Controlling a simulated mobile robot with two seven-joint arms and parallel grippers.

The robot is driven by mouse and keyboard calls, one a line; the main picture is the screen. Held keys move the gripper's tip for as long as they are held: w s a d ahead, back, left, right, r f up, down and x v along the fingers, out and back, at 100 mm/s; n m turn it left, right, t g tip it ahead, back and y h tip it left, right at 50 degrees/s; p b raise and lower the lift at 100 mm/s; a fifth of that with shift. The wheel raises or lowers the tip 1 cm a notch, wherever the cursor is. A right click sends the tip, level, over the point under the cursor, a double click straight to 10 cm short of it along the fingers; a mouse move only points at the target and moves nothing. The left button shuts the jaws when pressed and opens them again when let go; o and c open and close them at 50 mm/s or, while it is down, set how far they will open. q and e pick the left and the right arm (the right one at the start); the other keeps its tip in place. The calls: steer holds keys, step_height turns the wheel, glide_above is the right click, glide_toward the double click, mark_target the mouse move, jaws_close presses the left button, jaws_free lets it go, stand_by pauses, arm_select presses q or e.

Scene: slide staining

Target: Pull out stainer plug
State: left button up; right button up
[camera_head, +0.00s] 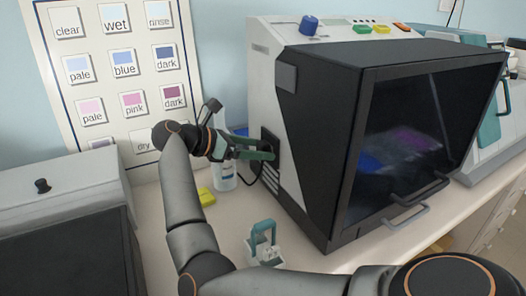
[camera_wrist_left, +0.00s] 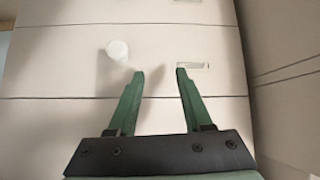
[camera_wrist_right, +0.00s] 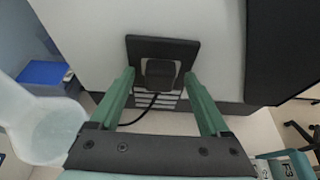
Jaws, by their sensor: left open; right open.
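The stainer (camera_head: 335,110) is a large white and black machine with a dark glass front. Its black socket plate (camera_head: 269,136) is on the left side wall and also shows in the right wrist view (camera_wrist_right: 163,46). The black plug (camera_wrist_right: 160,73) sits in that plate, with a cable hanging below it. My right gripper (camera_head: 272,148) is open at the socket. In the right wrist view its fingers (camera_wrist_right: 160,78) stand either side of the plug, with gaps visible. My left gripper (camera_wrist_left: 160,72) is open and empty, facing pale panels; it is not seen in the head view.
A white bottle (camera_head: 224,172) stands beside the right gripper, close to it in the right wrist view (camera_wrist_right: 45,125). A yellow block (camera_head: 206,197) and a small teal-handled rack (camera_head: 263,243) are on the counter. A grey box (camera_head: 60,200) stands at left.

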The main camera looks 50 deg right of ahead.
steer(key=shift+c, duration=0.2)
jaws_close()
stand_by(0.6)
steer(key=shift+a, duration=0.1)
steer(key=shift+w+a+b, duration=0.3)
steer(key=shift+a+b, duration=0.05)
steer(key=shift+a, duration=0.6)
steer(key=shift+w+a+b, duration=0.3)
steer(key=shift+a+b, duration=0.1)
steer(key=shift+a, duration=0.5)
steer(key=shift+w+a+b, duration=0.3)
steer(key=shift+a+b, duration=0.05)
steer(key=shift+a, duration=0.6)
